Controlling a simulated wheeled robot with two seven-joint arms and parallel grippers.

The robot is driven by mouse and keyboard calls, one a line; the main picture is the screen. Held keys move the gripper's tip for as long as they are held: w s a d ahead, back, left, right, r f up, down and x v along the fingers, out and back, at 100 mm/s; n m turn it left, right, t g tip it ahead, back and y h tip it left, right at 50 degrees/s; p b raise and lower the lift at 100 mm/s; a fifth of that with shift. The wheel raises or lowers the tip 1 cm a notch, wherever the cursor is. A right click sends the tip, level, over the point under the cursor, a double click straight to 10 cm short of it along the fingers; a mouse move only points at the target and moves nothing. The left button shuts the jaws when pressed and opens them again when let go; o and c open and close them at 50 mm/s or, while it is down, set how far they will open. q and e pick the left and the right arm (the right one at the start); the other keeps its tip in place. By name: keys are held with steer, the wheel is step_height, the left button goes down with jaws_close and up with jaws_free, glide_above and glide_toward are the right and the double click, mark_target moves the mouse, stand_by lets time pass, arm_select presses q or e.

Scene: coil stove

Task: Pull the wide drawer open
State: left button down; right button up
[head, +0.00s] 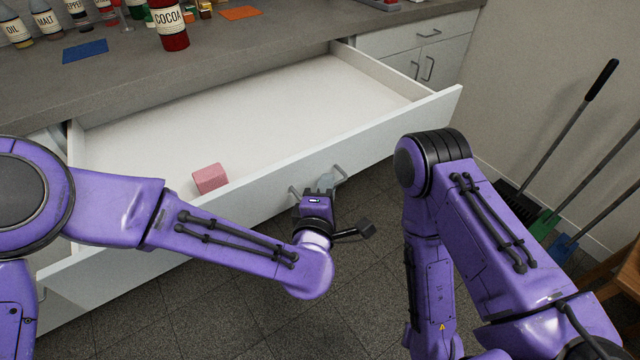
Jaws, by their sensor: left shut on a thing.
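The wide white drawer (405,118) stands pulled far out from under the grey counter, its inside showing. A small pink block (210,179) lies in it near the front wall. The drawer's grey bar handle (340,171) is on the outer face of its front. My left gripper (322,186) is at this handle, shut on it; the fingers are small in the picture and partly hidden by the wrist. My right arm comes in from the right and bends down in front of the drawer; its gripper is out of the picture.
On the grey counter (255,50) stand a red cocoa bottle (171,30), several other bottles, a blue mat (85,51) and an orange mat (240,13). A closed cabinet (440,57) is at the back right. Brooms (565,130) lean on the right wall. Dark tiled floor lies below.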

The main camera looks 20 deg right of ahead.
arm_select(q)
steer(key=shift+s, duration=0.15)
steer(key=c, duration=1.3)
jaws_free()
steer(key=v, duration=1)
steer(key=shift+s+a, duration=0.1)
steer(key=shift+s, duration=0.15)
